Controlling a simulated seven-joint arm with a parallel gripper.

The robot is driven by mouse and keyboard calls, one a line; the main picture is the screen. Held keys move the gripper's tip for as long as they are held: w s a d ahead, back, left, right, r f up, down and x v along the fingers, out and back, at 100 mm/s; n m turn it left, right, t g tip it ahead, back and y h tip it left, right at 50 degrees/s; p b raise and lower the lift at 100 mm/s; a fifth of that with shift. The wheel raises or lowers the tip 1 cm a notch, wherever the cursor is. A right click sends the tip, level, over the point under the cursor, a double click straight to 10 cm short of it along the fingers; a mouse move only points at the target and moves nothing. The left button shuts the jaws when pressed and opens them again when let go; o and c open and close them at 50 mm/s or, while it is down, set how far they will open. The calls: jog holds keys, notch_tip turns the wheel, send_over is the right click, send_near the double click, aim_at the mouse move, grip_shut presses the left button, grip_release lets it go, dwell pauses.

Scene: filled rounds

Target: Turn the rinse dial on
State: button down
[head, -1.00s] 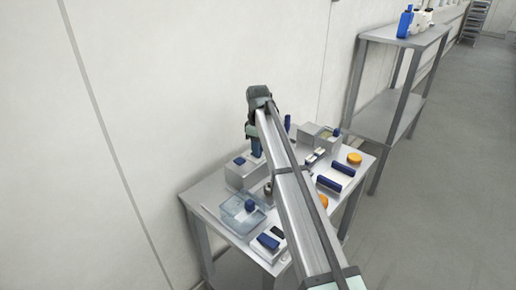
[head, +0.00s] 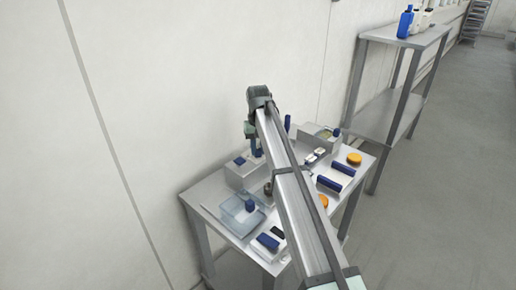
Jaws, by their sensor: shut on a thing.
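A grey box unit (head: 240,178) stands at the back left of the table, against the wall. A small blue block (head: 239,161) shows on its top, towards the left. My gripper (head: 257,153) points down at the right part of this box's top. It is shut at the spot where the rinse dial appears to be. The dial itself is hidden by the fingers and too small to make out, so its angle cannot be told.
A clear blue-tinted tray (head: 228,222) with a blue item stands in front of the box. Orange discs (head: 354,158), blue-topped items (head: 341,168) and another grey unit (head: 310,136) lie right of my arm. A steel shelf (head: 388,101) stands behind.

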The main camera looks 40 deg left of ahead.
aim_at(258, 149)
jog(key=shift+m, duration=0.8)
jog(key=c, duration=0.9)
grip_release()
notch_tip(258, 149, up, 14)
jog(key=shift+f, duration=0.1)
